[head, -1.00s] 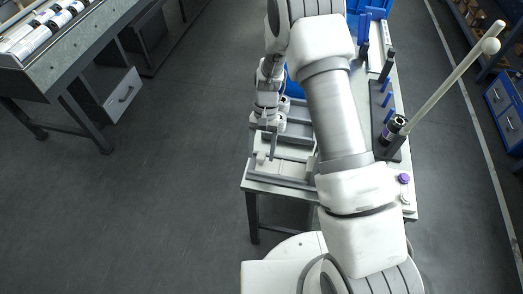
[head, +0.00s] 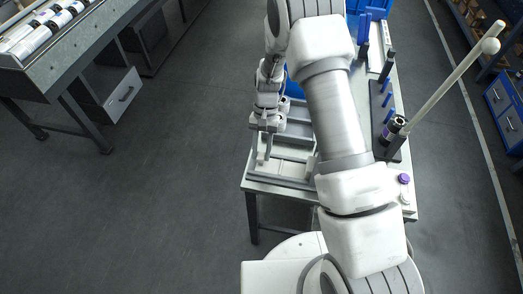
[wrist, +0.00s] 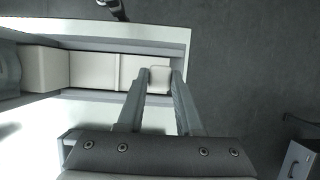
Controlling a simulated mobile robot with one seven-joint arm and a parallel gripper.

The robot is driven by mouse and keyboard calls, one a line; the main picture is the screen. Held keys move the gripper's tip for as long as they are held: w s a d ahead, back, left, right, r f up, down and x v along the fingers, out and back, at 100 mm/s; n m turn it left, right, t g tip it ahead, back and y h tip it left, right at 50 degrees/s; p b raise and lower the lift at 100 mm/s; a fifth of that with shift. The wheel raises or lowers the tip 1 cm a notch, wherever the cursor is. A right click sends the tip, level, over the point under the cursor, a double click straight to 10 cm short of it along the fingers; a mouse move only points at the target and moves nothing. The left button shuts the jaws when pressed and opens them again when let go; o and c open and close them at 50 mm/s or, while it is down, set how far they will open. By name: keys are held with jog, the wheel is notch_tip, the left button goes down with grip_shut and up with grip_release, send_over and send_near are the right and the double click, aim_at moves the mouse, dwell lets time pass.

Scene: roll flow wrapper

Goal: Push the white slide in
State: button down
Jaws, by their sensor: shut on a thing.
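The white slide (wrist: 92,70) lies in a pale channel of the wrapper fixture. It runs from the left of the wrist view to the fingertips. A small white block (wrist: 159,79) at its right end, which looks like its handle, sits between my two fingers. My gripper (wrist: 160,73) is shut on that block. In the head view my gripper (head: 264,157) is low over the near left end of the fixture (head: 285,182) on the table. The fingertips are small there, and my arm hides the fixture's right part.
A blue bin (head: 296,88) is behind my arm. The floor left of the table is clear. A bench with rolls (head: 45,28) is at far left.

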dwell(0.9)
send_over(293, 167)
jog(key=shift+s+b, duration=0.15)
jog(key=shift+b, duration=0.15)
jog(key=c, duration=0.6)
grip_release()
jog(key=shift+d, duration=0.1)
jog(key=shift+o, duration=0.2)
jog(key=shift+r, duration=0.1)
jog(key=shift+r, duration=0.25)
jog(key=p+v, duration=0.1)
jog(key=v, duration=1.5)
jog(key=shift+w+r, duration=0.3)
